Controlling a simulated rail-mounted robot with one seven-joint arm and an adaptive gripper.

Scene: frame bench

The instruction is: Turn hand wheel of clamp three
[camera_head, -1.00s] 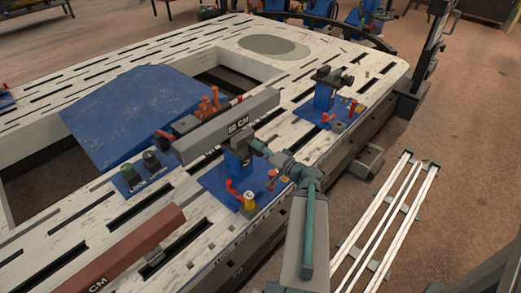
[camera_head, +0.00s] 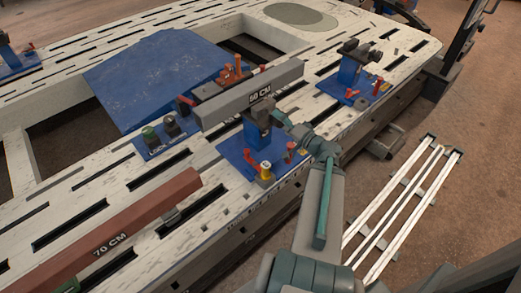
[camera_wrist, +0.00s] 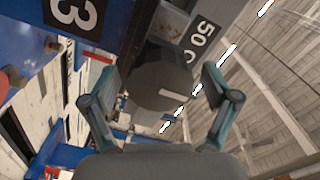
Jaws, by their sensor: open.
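Clamp three has a grey head on a blue post (camera_head: 256,135) and stands on a blue plate at the near side of the frame bench. In the wrist view, its blue side (camera_wrist: 98,18) carries a white "3" on black. Its hand wheel (camera_wrist: 160,82) is a dark round disc with a light mark, in the middle of the wrist view. My gripper (camera_head: 281,121) is at the clamp's right side. In the wrist view, the open fingers of my gripper (camera_wrist: 160,92) stand on either side of the wheel, with gaps visible. The head view does not show the wheel clearly.
A grey "50 CM" beam (camera_head: 250,95) runs close beside the clamp. Red and yellow fittings (camera_head: 266,171) stand on its blue plate. Another clamp (camera_head: 350,68) is farther right. A red "70 CM" beam (camera_head: 120,230) lies at left. A white rail rack (camera_head: 405,210) lies on the floor.

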